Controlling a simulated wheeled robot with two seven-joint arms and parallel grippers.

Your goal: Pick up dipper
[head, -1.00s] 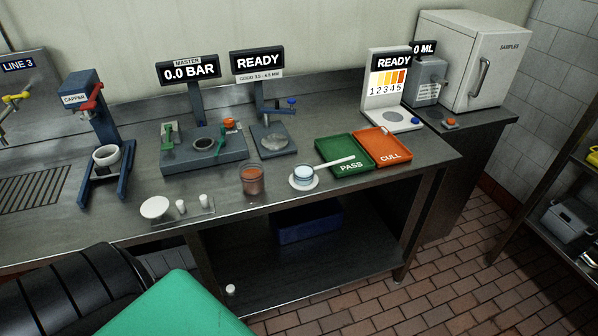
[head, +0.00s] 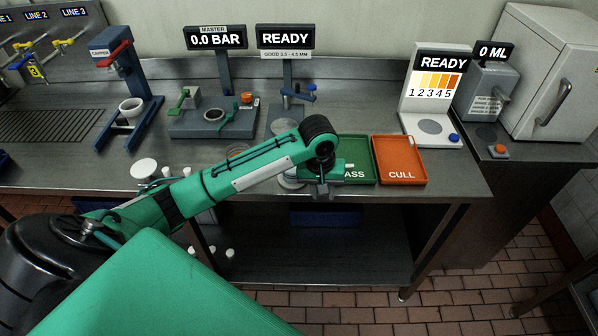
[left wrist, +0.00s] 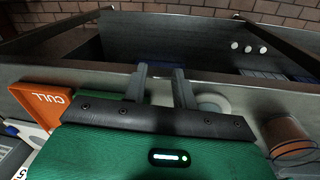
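The dipper is mostly hidden in the head view; its long white handle does not show there. A pale round saucer rim (head: 290,181) shows just below my left arm. In the left wrist view a pale round dish (left wrist: 214,103) lies beside the fingers, partly covered by the gripper body; I cannot tell dish from dipper cup. My left gripper (head: 322,192) points down at the bench's front edge, by the green PASS tray (head: 356,151). In the left wrist view its two fingers (left wrist: 159,72) stand apart, with nothing visible between them. My right gripper is out of view.
The orange CULL tray (head: 400,160) lies right of the PASS tray. An amber beaker (left wrist: 287,135) stands near the dish. A white disc (head: 143,168) lies at the bench's left front. Machines with signs line the back. Several small white pieces are on the lower shelf.

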